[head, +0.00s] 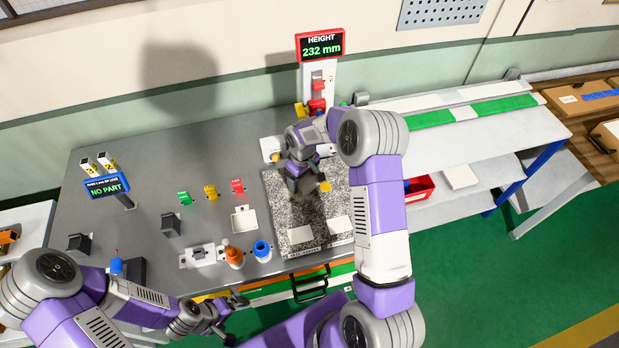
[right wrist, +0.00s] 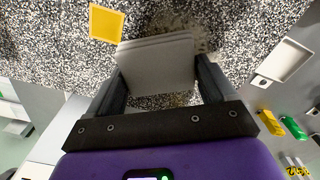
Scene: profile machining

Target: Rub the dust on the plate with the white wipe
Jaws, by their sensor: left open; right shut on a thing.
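The speckled granite plate (head: 276,215) lies on the grey bench, and its surface fills much of the right wrist view (right wrist: 45,40). A faint brownish dust patch (right wrist: 185,14) shows on it beyond my right gripper's fingertips. My right gripper (head: 302,192) points down over the plate's middle. It is shut on the white wipe (right wrist: 155,62), a pale folded pad between its fingers, at or just above the plate; contact cannot be told. My left gripper (head: 237,318) is open and empty in front of the bench's front edge.
A yellow square (right wrist: 106,23) lies on the plate near the wipe. Two white pieces (head: 300,235) (head: 339,225) lie at the plate's front. An orange bottle (head: 234,256) and blue-topped container (head: 262,250) stand left of it. A height gauge (head: 319,75) stands behind.

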